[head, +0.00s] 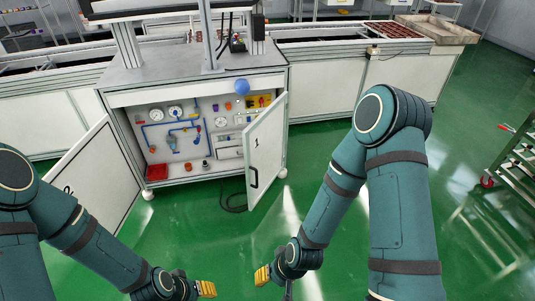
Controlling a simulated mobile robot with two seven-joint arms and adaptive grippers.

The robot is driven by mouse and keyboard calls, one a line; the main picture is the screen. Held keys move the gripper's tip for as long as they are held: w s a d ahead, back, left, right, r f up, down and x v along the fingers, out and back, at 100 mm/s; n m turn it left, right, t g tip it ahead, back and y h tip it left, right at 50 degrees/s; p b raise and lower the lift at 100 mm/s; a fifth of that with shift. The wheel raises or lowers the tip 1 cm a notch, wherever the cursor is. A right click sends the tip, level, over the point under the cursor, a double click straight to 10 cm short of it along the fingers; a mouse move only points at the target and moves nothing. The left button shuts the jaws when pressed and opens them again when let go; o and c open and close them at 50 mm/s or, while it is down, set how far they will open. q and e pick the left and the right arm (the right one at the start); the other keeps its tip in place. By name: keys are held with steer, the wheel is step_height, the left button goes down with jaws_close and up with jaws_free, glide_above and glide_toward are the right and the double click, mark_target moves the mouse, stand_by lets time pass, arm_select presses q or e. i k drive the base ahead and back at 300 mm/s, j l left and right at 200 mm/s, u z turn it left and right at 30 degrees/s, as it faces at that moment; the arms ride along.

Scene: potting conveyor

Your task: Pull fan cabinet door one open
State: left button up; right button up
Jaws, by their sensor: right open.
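The white cabinet (196,92) under the grey worktop stands with its front open. Its right door (265,150) is swung outward and bears a small dark mark, too small to read surely, and a black handle (254,178). Its left door (90,175) is also swung wide open, partly hidden by my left arm. My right gripper (262,275), with yellow finger pads, is below the right door, apart from it and its handle. It is open and appears empty. My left gripper (206,289) is at the bottom of the view, touching no door; its finger gap does not show clearly.
Inside the cabinet are gauges, blue pipes and a red bin (157,172). A blue ball (242,87) shows at its upper front edge. A black cable (233,200) lies on the green floor near the right door. A metal rack (505,165) stands at right.

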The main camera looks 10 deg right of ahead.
mark_target(263, 140)
steer(key=i+z, duration=0.15)
steer(key=z, duration=0.45)
steer(key=i+j+z, duration=0.55)
steer(key=i+j, duration=0.9)
steer(key=j+z, duration=0.05)
steer(key=j, duration=0.05)
